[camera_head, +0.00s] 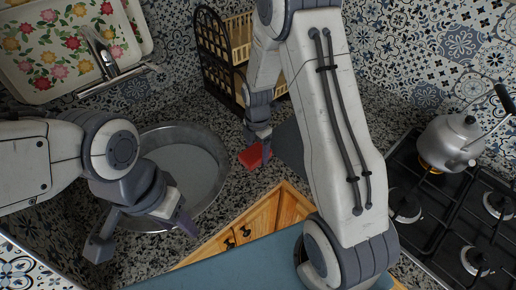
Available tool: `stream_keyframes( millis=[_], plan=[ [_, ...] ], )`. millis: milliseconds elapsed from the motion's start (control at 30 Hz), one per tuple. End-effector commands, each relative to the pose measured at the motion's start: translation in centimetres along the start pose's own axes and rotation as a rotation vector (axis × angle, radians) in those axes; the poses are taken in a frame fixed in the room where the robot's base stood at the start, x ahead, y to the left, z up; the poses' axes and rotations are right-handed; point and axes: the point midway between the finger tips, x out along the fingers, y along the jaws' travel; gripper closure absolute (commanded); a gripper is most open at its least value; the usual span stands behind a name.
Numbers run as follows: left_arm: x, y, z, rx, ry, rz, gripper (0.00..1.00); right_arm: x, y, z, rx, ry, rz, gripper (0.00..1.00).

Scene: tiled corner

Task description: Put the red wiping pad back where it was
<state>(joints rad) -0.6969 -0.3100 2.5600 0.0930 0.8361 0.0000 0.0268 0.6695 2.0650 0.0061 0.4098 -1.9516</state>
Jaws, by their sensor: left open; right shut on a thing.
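The red wiping pad (251,157) is near the middle of the view, over the speckled counter between the sink and a dark flat panel. My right gripper (261,138) is shut on the pad from above. Whether the pad touches the counter I cannot tell. My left gripper (143,236) is open and empty at the lower left, over the near edge of the sink and the counter, apart from the pad.
A round sink (203,143) lies left of the pad. A dish rack (213,48) stands behind. A floral tray (62,45) and faucet (101,52) are at upper left. A kettle (450,141) sits on the gas stove (432,219) at right. Wooden cabinet doors (262,216) are below the counter.

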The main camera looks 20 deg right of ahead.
Motion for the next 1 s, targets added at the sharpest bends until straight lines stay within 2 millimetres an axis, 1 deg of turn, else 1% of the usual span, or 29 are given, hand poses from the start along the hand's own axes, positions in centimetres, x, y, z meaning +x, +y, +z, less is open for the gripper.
stream_keyframes(
  millis=[333, 367, 400, 600, 667, 767, 867, 1000],
  plan=[
    [0.2, 0.0, 0.0, 0.000, 0.000, 0.000, 0.50, 0.4, 0.0, 0.1, 0.001, -0.001, 0.002, 0.76],
    [0.1, 0.0, 0.0, 0.000, 0.000, 0.000, 0.50, 0.3, 0.0, 0.1, 0.001, -0.001, 0.002, 0.12],
    [0.1, 0.0, 0.0, 0.000, 0.000, 0.000, 0.50, 0.3, 0.0, 0.1, 0.001, -0.001, 0.002, 0.00],
    [0.1, 0.0, 0.0, 0.000, 0.000, 0.000, 0.50, 0.3, 0.0, 0.1, 0.001, -0.001, 0.001, 0.00],
    [-0.1, 0.0, 0.0, 0.000, 0.000, 0.000, 0.50, 0.1, 0.0, 0.1, 0.001, -0.001, 0.002, 0.00],
    [0.2, 0.0, 0.0, 0.000, 0.000, 0.000, 0.50, -0.6, 0.1, 0.1, 0.001, -0.001, 0.003, 0.00],
    [0.5, 0.0, 0.0, 0.000, 0.000, 0.000, 0.50, -2.1, 0.1, 0.1, 0.001, -0.003, 0.007, 0.00],
    [1.1, -0.1, 0.1, 0.000, 0.000, 0.000, 0.50, -5.2, 0.1, 0.1, 0.000, -0.004, 0.009, 0.00]
  ],
)
